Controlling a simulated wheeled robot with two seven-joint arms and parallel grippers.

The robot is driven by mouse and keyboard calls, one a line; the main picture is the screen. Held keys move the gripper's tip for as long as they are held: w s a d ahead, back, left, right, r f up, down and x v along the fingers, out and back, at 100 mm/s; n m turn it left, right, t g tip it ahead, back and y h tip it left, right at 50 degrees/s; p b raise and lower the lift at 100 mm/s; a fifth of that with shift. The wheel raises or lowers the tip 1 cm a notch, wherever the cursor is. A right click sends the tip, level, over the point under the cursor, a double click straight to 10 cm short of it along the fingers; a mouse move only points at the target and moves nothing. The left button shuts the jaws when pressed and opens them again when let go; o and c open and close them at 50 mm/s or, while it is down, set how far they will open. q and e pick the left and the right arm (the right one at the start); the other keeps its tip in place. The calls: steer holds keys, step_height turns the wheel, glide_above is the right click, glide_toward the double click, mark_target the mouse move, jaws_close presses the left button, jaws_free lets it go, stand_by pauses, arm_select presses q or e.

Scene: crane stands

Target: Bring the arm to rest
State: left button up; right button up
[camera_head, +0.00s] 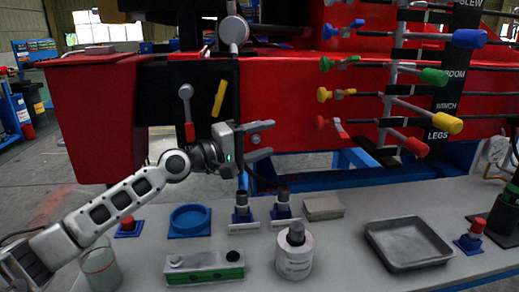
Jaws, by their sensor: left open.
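My left arm (125,195) comes in from the lower left and reaches up over the table. Its gripper (268,140) is open and empty, pointing right, in front of the red crane body (280,100). The gripper is above the table and apart from the objects on it. My right gripper does not show in the head view.
On the grey table (350,265) stand a blue round dish (190,219), a white canister (294,257), a green-striped level (204,267), several dark-topped fittings and a metal tray (408,243). Colored levers (435,76) stick out at the upper right. A clear jar (101,268) stands by my arm.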

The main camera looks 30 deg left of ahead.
arm_select(q)
steer(key=shift+s+a, duration=0.3)
steer(key=shift+s, duration=0.15)
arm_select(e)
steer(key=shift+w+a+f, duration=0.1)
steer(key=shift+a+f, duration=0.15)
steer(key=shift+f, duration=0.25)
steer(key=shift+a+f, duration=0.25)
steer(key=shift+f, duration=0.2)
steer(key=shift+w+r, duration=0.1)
